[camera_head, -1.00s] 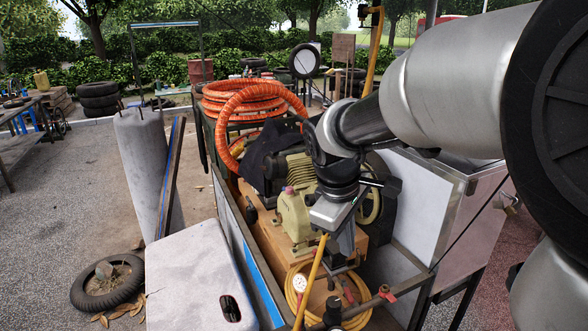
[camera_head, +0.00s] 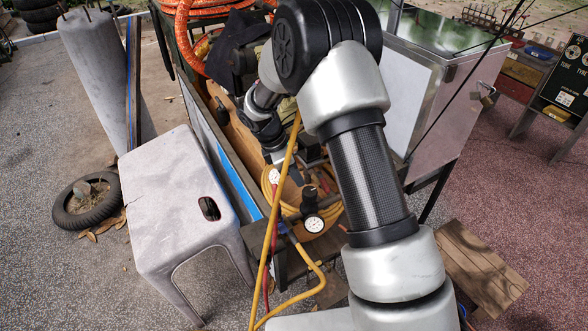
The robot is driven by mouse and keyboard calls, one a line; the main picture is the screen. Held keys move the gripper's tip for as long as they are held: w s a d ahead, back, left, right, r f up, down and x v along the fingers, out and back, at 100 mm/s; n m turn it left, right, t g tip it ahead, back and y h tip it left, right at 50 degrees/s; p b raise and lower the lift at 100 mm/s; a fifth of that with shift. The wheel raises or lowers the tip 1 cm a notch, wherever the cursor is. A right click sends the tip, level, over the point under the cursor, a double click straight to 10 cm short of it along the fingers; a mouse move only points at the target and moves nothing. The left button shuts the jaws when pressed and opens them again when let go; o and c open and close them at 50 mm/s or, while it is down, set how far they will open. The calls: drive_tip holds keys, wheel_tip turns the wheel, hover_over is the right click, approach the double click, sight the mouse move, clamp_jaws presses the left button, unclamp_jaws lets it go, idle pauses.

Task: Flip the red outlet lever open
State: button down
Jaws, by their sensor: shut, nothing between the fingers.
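My gripper (camera_head: 284,158) is partly hidden behind my own arm, above the front end of the compressor cart (camera_head: 226,168). It is shut and holds nothing. Small red parts (camera_head: 323,184) show among the fittings just below and right of it, beside my forearm. I cannot tell whether one of them is the red outlet lever; my arm covers the cart's front right corner. A gap is visible between my gripper and the fittings in the picture.
A gauge (camera_head: 314,223), a black knob (camera_head: 309,194) and a coiled yellow hose crowd the cart's front end. A yellow hose (camera_head: 283,190) crosses in front. A pale stool (camera_head: 180,200) stands at left, a metal box (camera_head: 455,85) at right.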

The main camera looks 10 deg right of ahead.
drive_tip(key=d+f, duration=0.3)
drive_tip(key=d, duration=0.2)
drive_tip(key=shift+w+d+f, duration=0.3)
drive_tip(key=shift+w+f, duration=0.05)
drive_tip(key=shift+s+d+n+t+p, duration=0.25)
drive_tip(key=shift+d+n+t+p, duration=0.15)
drive_tip(key=shift+d+n, duration=0.7)
drive_tip(key=shift+w+a, duration=0.1)
drive_tip(key=shift+a, duration=0.15)
